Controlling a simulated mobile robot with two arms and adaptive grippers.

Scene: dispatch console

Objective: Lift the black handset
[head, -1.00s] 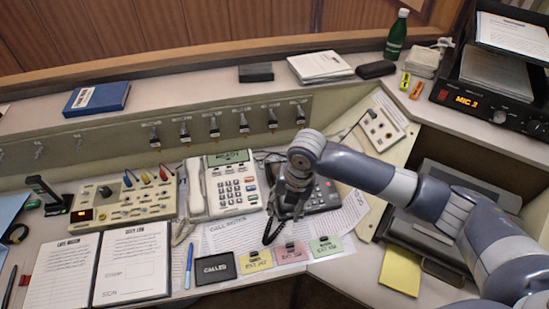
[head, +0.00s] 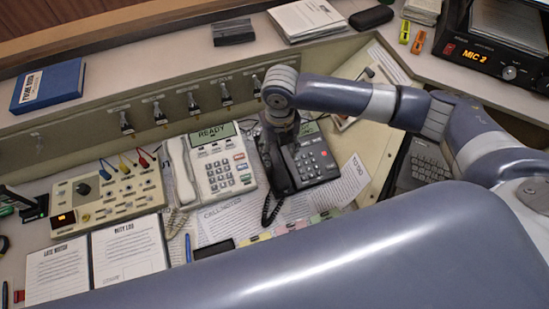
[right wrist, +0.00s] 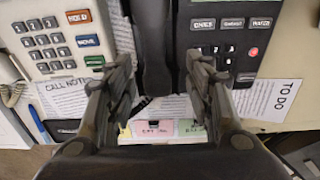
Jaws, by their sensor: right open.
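The black handset (head: 272,165) lies along the left side of the black desk phone (head: 312,165) in the head view. Its coiled cord (head: 268,212) hangs at the near end. My right gripper (head: 282,128) points down over the handset's far part and hides some of it. In the right wrist view the fingers of my right gripper (right wrist: 160,75) are apart, one on each side of the handset (right wrist: 155,45). I cannot tell whether either finger touches it. My left gripper is not in view.
A white phone (head: 218,165) stands close on the left, with a switch panel (head: 100,195) beyond it. Papers and coloured tags (head: 290,228) lie in front. My large arm link covers the near edge. A black radio (head: 490,60) stands at the back right.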

